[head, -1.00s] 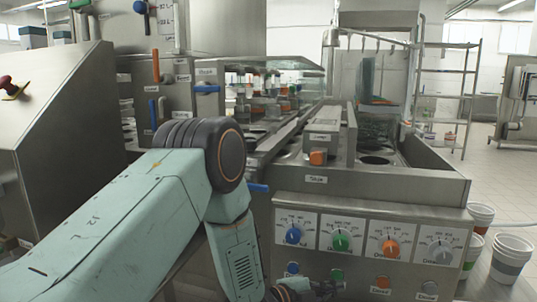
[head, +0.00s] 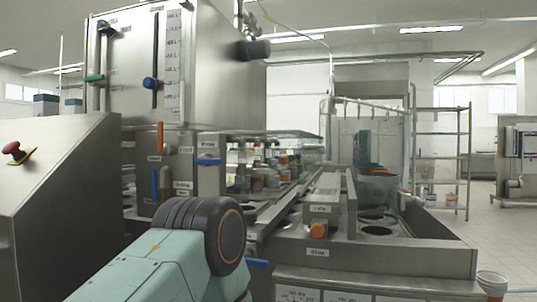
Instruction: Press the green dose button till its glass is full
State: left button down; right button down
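The green dose button is not in view. Only the top edge of the white dial panels (head: 350,296) shows at the bottom of the head view. No glass under a filling spout can be made out clearly. The cup filler (head: 400,257) shows its metal top deck with round holes. My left arm reaches in from the lower left, and its elbow is in front of the machine. Its gripper is below the picture edge. My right gripper is not in view.
A steel tank with a level scale (head: 172,60) and a blue slider stands at the back left. A sloped metal housing with a red knob (head: 14,148) is at the left.

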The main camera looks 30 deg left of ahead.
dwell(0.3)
pick_arm(q)
jog(key=shift+w+a, duration=0.15)
jog(key=shift+w, duration=0.3)
jog(key=shift+w+a, duration=0.1)
jog(key=shift+w, duration=0.15)
dwell(0.5)
jog(key=shift+s, duration=0.1)
jog(key=shift+s+d+p, duration=0.25)
jog(key=shift+s+p, duration=0.05)
jog(key=shift+s, duration=0.3)
jog(key=s+d+p, duration=0.1)
jog(key=s+p, duration=0.1)
jog(key=s, duration=0.3)
jog(key=shift+s+d, duration=0.3)
jog(key=shift+s, duration=0.1)
